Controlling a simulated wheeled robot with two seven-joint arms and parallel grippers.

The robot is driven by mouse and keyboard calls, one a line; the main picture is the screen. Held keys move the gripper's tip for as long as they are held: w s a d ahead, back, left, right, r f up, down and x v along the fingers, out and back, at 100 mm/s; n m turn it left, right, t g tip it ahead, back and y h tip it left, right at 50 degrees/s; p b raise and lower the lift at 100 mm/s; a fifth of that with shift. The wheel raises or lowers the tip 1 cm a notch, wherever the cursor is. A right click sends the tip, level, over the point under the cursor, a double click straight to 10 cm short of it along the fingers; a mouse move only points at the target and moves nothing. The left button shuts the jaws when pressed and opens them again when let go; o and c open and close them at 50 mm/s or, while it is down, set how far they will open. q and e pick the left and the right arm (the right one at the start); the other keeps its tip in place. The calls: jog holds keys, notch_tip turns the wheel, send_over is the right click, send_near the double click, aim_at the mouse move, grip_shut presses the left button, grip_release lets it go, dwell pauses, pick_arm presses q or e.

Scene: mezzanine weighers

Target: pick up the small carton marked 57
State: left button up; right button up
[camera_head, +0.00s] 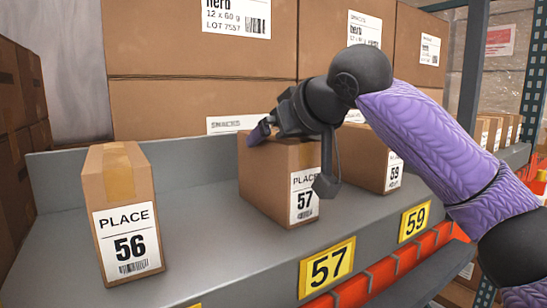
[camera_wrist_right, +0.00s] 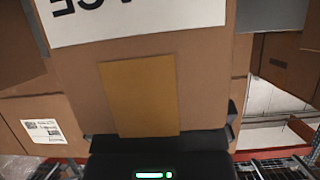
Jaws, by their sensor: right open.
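The small brown carton marked 57 (camera_head: 262,185) stands upright on a grey shelf (camera_head: 205,250), its white PLACE label facing front. My right gripper (camera_head: 293,158) is over its top, jaws open. One finger shows at the top left edge and the other hangs by the right of the label, partly covering it. I cannot tell whether either finger touches. In the right wrist view the carton (camera_wrist_right: 215,85) fills the middle, with its tape strip (camera_wrist_right: 140,95) and upside-down label, close to the dark gripper (camera_wrist_right: 165,140). My left gripper is not in view.
Carton 56 (camera_head: 112,175) stands to the left with a clear gap. Carton 59 (camera_head: 362,155) stands close on the right, partly behind my arm. Large boxes (camera_head: 200,50) rise behind the shelf's back lip. Yellow tags 57 (camera_head: 327,266) and 59 (camera_head: 414,221) mark the front edge.

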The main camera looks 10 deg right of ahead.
jog(key=shift+f, duration=0.1)
jog(key=shift+s, duration=0.1)
jog(key=shift+c, duration=0.4)
grip_shut()
